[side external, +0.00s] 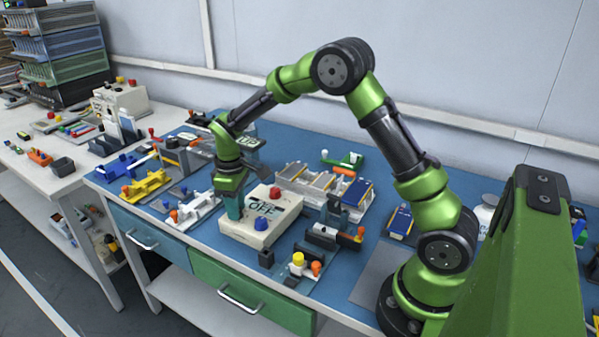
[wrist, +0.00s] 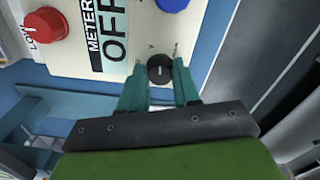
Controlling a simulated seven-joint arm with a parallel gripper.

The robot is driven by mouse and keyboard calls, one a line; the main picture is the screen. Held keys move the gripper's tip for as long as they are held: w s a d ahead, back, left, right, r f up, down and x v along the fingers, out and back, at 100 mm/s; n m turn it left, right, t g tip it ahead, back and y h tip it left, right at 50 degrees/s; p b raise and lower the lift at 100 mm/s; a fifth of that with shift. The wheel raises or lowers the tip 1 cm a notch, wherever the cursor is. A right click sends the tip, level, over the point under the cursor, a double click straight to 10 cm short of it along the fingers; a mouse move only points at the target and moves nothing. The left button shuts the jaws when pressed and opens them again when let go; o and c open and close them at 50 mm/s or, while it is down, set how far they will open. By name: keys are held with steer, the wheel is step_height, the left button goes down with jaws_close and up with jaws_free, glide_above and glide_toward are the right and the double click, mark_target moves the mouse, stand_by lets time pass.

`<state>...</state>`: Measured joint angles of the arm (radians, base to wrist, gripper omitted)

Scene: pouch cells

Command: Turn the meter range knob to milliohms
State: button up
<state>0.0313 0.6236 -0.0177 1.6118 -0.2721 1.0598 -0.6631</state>
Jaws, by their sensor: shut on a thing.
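The meter (side external: 258,224) is a cream box on the blue bench mat, with a label that reads "OFF" in the wrist view (wrist: 114,32). It carries a red knob or button (wrist: 46,25) and a blue one (wrist: 172,4). A small black range knob (wrist: 160,70) with a pale mark sits at its near edge in the wrist view. My gripper (wrist: 160,84) has its two teal fingers on either side of the black knob, shut on it. In the side view my gripper (side external: 233,212) points down at the meter's left part, and the black knob is hidden there.
A rack of grey and blue cells (side external: 318,184) stands behind the meter. A black fixture with an orange handle (side external: 335,235) is to its right, and yellow and orange knobs (side external: 303,262) are in front. A white clamp (side external: 192,208) lies close on the left.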

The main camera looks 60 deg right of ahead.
steer(key=m, duration=0.3)
steer(key=shift+m, duration=2.4)
steer(key=o, duration=1.1)
steer(key=shift+a, duration=0.1)
steer(key=shift+c, duration=0.2)
steer(key=shift+r, duration=0.1)
step_height(320, 180, up, 17)
